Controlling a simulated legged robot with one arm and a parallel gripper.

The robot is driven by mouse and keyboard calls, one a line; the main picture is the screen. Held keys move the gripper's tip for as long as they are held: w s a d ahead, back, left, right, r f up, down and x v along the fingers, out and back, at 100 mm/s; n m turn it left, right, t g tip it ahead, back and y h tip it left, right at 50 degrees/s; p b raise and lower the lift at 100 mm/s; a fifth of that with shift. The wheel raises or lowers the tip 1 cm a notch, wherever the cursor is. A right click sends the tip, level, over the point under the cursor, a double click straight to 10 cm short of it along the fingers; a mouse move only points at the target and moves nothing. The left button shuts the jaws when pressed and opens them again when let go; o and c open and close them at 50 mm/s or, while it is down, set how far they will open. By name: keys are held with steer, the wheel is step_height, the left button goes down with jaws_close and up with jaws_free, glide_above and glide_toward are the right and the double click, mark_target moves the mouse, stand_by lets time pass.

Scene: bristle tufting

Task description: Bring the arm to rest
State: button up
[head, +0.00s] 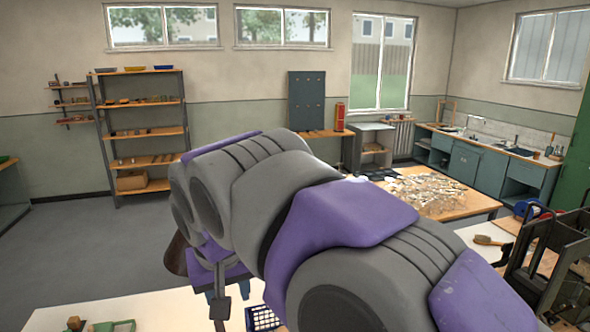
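My grey and purple arm fills the middle of the head view, running from the lower right up to the centre and bending down at the left. My gripper (219,310) seems to be at the low end of the arm, pointing down over the white bench (160,305). The arm hides much of it, and its fingers are too unclear to show whether they are open or shut. I see nothing clearly held.
A blue crate (262,318) stands close beside the gripper end. A dark machine frame (555,255) stands at the right. A table (470,205) with pale pieces is behind.

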steer(key=s+d+f+m+g+h+b, duration=0.1)
steer(key=s+d+f+g+b, duration=0.1)
steer(key=s+d+f+b, duration=0.55)
steer(key=s+d+f+m+g, duration=0.1)
steer(key=s+d+f, duration=0.4)
steer(key=d+f, duration=0.6)
steer(key=s+d+f+m+g+b, duration=0.2)
steer(key=s+d+f, duration=0.4)
steer(key=s+f, duration=0.4)
steer(key=shift+s+d+f+m+b, duration=0.35)
steer(key=shift+s+b, duration=0.35)
steer(key=shift+s, duration=0.3)
steer(key=shift+a, duration=0.3)
steer(key=shift+d, duration=0.1)
